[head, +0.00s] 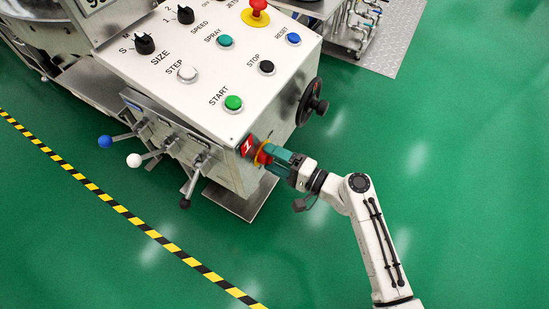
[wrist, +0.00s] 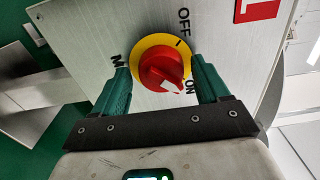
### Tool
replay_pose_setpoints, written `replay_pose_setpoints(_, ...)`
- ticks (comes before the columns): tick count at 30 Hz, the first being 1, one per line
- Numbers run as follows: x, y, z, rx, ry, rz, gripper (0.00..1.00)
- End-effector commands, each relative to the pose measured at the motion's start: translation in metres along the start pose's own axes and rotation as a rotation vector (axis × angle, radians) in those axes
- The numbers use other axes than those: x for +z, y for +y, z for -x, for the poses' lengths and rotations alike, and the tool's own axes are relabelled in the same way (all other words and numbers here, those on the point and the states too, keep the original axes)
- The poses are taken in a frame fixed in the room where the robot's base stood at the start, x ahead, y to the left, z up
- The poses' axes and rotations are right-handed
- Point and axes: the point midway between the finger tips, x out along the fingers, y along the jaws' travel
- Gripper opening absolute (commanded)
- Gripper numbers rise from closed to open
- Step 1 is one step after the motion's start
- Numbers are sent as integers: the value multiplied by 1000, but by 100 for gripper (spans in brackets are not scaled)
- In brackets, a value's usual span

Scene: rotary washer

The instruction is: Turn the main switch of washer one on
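The main switch is a red rotary knob on a yellow disc (wrist: 148,45), set on a metal side panel marked OFF and ON. In the head view the red-and-yellow switch (head: 262,155) shows at the lower right corner of the washer. A red label with a white "1" (head: 247,147) is beside it. In the wrist view a pale mark lies on the knob's lower part; I cannot tell which label it points to. My gripper (wrist: 163,78) has its green fingers apart, one on each side of the knob. I cannot tell whether either finger touches it.
The washer's control panel (head: 185,55) has several buttons and knobs. Several ball-ended levers (head: 134,160) stick out at its front, and a black handwheel (head: 312,103) is on its right side. Green floor (head: 440,180) is clear around my arm. A yellow-black line (head: 110,203) crosses it.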

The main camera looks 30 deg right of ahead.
Motion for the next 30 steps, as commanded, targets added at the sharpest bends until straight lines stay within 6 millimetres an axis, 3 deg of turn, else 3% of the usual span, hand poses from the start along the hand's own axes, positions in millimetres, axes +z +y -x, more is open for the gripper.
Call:
replay_pose_setpoints(11, 0, 0, 4, 0, -1, 1, 80)
replay_pose_setpoints(24, 0, 0, 80, 1, 2, 0, 80)
replay_pose_setpoints(30, 0, 0, 103, 1, 1, 1, 80)
